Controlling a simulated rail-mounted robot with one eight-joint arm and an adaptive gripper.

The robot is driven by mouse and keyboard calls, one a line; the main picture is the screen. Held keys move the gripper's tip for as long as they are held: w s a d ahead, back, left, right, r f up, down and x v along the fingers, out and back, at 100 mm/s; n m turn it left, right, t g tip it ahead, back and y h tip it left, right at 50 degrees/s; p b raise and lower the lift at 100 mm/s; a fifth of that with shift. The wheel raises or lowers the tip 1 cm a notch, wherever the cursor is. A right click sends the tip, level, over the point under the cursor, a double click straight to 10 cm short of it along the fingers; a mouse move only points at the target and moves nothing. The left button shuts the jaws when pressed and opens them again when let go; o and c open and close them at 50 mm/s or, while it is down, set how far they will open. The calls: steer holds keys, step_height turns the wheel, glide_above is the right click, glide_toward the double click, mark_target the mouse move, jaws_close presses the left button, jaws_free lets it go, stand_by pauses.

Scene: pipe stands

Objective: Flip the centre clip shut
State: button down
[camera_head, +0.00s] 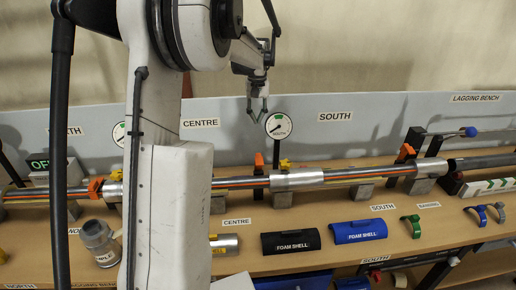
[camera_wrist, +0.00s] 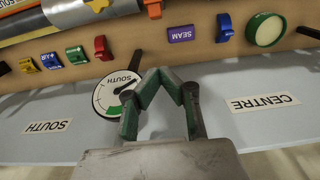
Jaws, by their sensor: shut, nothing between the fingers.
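The middle orange clip (camera_head: 259,160) stands upright at the back of the pipe, left of the silver coupling, in the head view. It also shows in the wrist view as an orange-red tab (camera_wrist: 153,8) at the top edge, partly cut off. My gripper (camera_head: 257,112) is above and behind the pipe, near the round dial, clear of the clip. In the wrist view my gripper (camera_wrist: 165,75) has its fingertips together and empty, with the clip beyond them. My arm hides part of the pipe to the left.
The south dial (camera_head: 278,125) stands beside my gripper; it shows in the wrist view (camera_wrist: 118,92). Other orange clips (camera_head: 95,188) (camera_head: 406,151) sit along the pipe (camera_head: 240,182). A yellow knob (camera_head: 285,163) is near the middle clip. Black and blue foam shells (camera_head: 290,241) (camera_head: 358,231) lie in front.

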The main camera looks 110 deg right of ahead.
mark_target(259, 165)
steer(key=shift+f, duration=0.1)
steer(key=w+a+f+p, duration=0.1)
steer(key=a+f+p, duration=0.1)
steer(key=f, duration=0.8)
steer(key=shift+a+f, duration=0.4)
steer(key=shift+a, duration=0.4)
